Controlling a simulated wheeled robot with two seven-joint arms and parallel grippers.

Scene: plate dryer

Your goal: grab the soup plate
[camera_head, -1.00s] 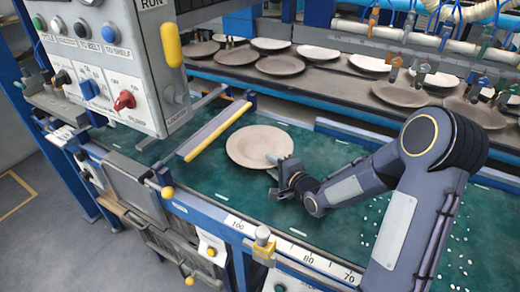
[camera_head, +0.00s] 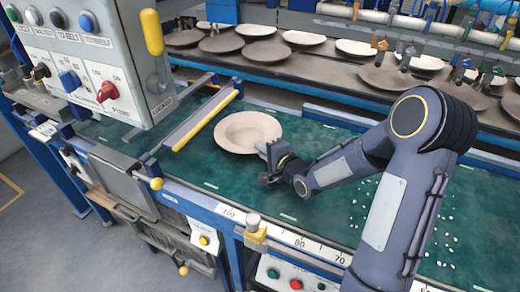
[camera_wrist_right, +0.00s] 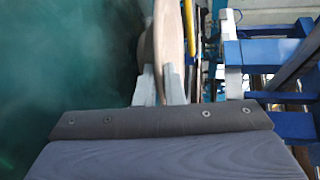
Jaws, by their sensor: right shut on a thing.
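The soup plate (camera_head: 246,131) is a beige, wide-rimmed plate over the green belt (camera_head: 300,208) in the head view. My right gripper (camera_head: 268,155) is at the plate's near right rim. In the right wrist view my right gripper (camera_wrist_right: 161,85) has its two fingers on either side of the plate's rim (camera_wrist_right: 172,40), shut on it. Whether the plate still touches the belt cannot be told. My left gripper is not in view.
A yellow-edged bar (camera_head: 203,118) stands just left of the plate. A control box (camera_head: 85,50) with a red knob is at the upper left. Several plates (camera_head: 265,53) lie on a rack behind the belt. A blue rail with a scale (camera_head: 300,240) runs along the front.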

